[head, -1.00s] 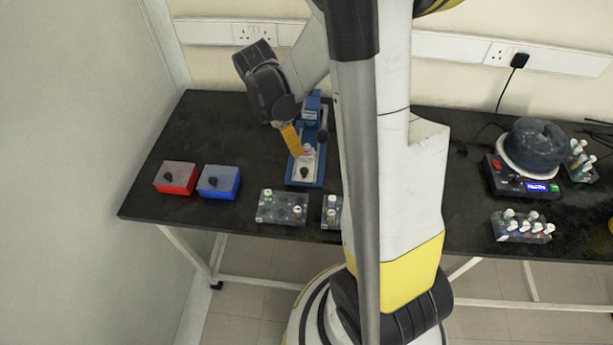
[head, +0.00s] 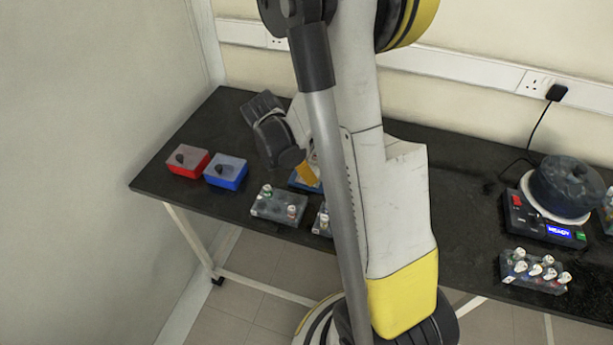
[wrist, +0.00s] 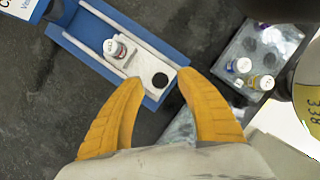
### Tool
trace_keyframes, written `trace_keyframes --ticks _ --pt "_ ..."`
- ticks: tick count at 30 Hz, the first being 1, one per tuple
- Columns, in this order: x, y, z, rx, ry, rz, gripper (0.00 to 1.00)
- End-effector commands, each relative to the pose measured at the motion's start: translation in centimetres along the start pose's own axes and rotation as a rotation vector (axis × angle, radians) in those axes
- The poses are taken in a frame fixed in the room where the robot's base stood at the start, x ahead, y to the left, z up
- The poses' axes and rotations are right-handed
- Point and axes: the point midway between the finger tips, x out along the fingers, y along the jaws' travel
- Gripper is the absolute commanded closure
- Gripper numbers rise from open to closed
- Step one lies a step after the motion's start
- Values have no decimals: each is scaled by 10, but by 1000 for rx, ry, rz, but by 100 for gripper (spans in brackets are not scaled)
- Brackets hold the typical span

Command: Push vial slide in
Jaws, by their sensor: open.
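The blue vial device (wrist: 70,42) shows at the upper left of the wrist view, with a white slide (wrist: 140,60) in its channel. A white-capped vial (wrist: 118,50) sits on the slide, and a round black knob (wrist: 160,80) is near the slide's close end. My gripper (wrist: 160,83) is open, with its two yellow fingers apart, one on each side of the slide's close end and knob. I cannot tell whether they touch it. In the head view my gripper (head: 307,174) is at the device (head: 300,184), which is mostly hidden by my arm.
A grey vial rack (wrist: 265,55) lies right of the fingers; another rack (head: 280,205) is in front of the device. Red (head: 187,163) and blue (head: 226,173) boxes stand to the left. A round machine (head: 565,190) and a rack of several vials (head: 535,270) are at the right.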

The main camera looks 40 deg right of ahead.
Motion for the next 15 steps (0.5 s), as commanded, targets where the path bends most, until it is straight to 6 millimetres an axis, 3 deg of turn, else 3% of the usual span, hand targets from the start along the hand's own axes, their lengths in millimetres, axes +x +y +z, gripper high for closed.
trace_keyframes --ticks 11,15 --pt "7 0 0 -1 0 0 57" --pt "7 0 0 0 0 0 98"
